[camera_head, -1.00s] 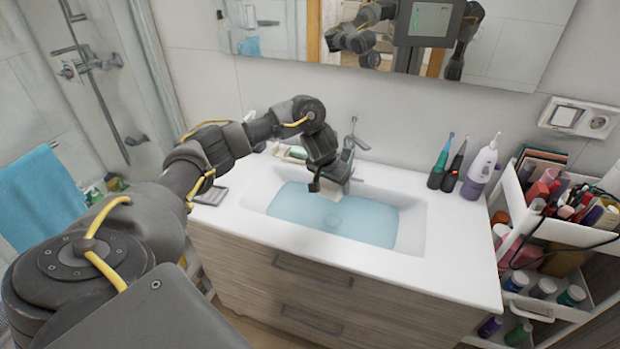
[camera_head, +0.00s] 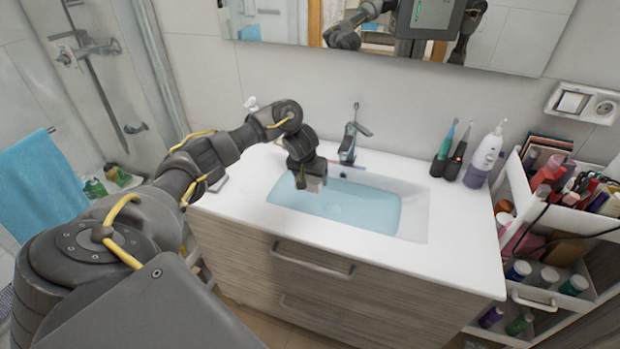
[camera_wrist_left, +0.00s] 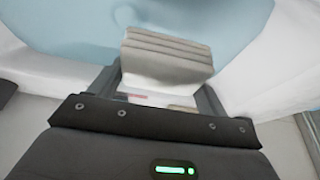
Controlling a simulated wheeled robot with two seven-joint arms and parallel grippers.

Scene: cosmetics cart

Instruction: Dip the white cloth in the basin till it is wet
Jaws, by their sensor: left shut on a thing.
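The white cloth (camera_wrist_left: 165,55) is a small folded pad in the left wrist view, gripped between the two fingers of my left gripper (camera_wrist_left: 163,88). In the head view my left gripper (camera_head: 308,184) hangs over the left part of the basin, and only a pale bit of the cloth (camera_head: 316,184) shows at its tip. The white basin (camera_head: 413,215) is set in the counter and holds light blue water (camera_head: 350,207). I cannot tell whether the cloth touches the water. My right gripper is not in view.
A metal faucet (camera_head: 349,142) stands behind the basin. Electric toothbrushes (camera_head: 443,152) and a white and purple bottle (camera_head: 485,158) stand on the counter at right. A crowded cosmetics cart (camera_head: 540,272) is beside it. The counter's front right (camera_head: 450,255) is clear.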

